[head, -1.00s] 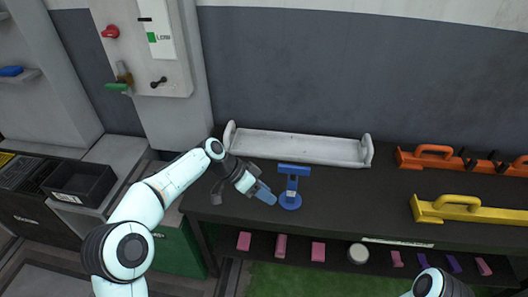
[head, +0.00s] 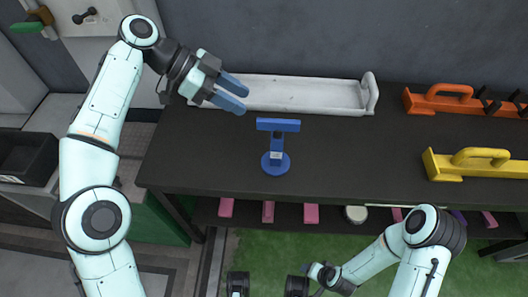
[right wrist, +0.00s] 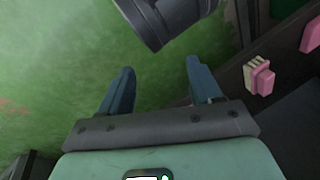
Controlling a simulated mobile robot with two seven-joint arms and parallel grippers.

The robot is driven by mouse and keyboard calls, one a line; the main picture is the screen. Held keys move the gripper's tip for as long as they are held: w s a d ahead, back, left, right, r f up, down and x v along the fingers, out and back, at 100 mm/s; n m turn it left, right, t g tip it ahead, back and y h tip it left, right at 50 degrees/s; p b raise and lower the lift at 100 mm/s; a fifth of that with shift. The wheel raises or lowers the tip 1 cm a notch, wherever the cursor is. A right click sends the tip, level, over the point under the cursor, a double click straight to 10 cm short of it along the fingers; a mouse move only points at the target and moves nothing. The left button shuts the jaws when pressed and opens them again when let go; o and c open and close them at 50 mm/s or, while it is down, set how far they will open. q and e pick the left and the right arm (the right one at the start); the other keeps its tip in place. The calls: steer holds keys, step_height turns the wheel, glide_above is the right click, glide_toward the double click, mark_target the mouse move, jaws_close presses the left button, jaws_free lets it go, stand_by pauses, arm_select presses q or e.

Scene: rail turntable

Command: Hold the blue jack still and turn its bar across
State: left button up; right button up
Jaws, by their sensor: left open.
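The blue jack (head: 276,163) stands upright on the dark bench in the head view, with a round base and a short post. Its bar (head: 278,125) lies on top of the post and runs left to right in the picture. My left gripper (head: 244,96) is open and empty, up and to the left of the jack, in front of the white tray's left part and apart from the jack. My right gripper (right wrist: 160,68) is open and empty over green floor in the right wrist view. The jack is not in that view.
A white tray (head: 372,95) lies behind the jack. An orange tool (head: 436,103) and a yellow tool (head: 447,170) with handles lie at the right. Pink blocks (head: 268,212) sit on the shelf below. The bench around the jack is clear.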

steer(key=w+a+r+m+t+y, duration=0.15)
steer(key=w+a+r, duration=0.35)
steer(key=a+r, duration=0.55)
steer(key=w+a+r+m+t+y, duration=0.1)
steer(key=w+a+r+t+y, duration=0.3)
steer(key=a+r, duration=0.65)
steer(key=a+r+m+y, duration=0.2)
steer(key=a+r+y, duration=0.1)
steer(key=a+r, duration=0.75)
steer(key=m+t+h, duration=1)
steer(key=m+h, duration=0.2)
steer(key=m, duration=1.5)
glide_toward(277, 145)
step_height(277, 145, down, 5)
steer(key=w, duration=0.1)
steer(key=shift+y, duration=0.45)
steer(key=w, duration=1.2)
steer(key=shift+w+d, duration=0.25)
